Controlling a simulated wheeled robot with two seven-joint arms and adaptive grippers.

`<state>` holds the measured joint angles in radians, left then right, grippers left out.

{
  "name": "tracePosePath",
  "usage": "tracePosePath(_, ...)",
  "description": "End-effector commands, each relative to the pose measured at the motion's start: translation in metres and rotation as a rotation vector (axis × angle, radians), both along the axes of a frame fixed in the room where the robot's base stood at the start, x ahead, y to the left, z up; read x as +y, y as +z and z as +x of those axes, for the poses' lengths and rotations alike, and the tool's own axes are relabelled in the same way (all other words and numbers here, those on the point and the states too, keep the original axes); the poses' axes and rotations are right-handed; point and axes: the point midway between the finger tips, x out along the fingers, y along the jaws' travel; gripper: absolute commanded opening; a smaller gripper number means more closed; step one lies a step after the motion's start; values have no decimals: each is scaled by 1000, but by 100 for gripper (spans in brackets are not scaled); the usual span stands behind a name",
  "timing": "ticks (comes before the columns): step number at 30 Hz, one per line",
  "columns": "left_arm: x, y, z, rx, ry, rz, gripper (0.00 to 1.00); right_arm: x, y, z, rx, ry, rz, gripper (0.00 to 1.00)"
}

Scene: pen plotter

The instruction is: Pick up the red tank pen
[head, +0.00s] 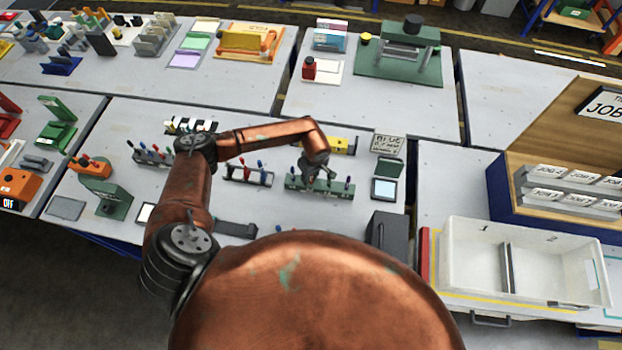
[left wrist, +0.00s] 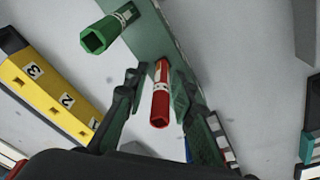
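The red tank pen (left wrist: 161,97) stands in a green rack (left wrist: 165,20) in the left wrist view. It shows a pale label band, and its near end faces the camera. My left gripper (left wrist: 157,75) has its two fingers spread on either side of the pen, with a gap on the left; on the right the finger is close and I cannot tell if it touches. In the head view my left gripper (head: 318,172) is over the green rack (head: 305,186) and hides much of its pens. My right gripper is not in view.
A green pen (left wrist: 110,30) stands left of the red one in the wrist view. A yellow block numbered 1 to 3 (left wrist: 45,90) lies further left. In the head view, another pen rack (head: 247,175) is left of the gripper, and a dark box (head: 385,233) is at right.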

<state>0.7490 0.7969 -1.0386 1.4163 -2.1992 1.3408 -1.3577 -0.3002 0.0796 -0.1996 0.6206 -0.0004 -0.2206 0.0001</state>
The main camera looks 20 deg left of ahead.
Motion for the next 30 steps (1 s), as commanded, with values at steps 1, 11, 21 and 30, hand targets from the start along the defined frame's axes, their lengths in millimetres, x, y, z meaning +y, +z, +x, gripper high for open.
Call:
tracePosePath(1,0,0,0,0,0,0,18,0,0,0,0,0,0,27)
tracePosePath(11,0,0,0,0,0,0,0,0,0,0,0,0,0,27)
tracePosePath(21,1,11,1,-2,1,0,0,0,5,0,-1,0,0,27)
tracePosePath(30,-20,73,-9,-2,2,-3,0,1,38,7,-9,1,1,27)
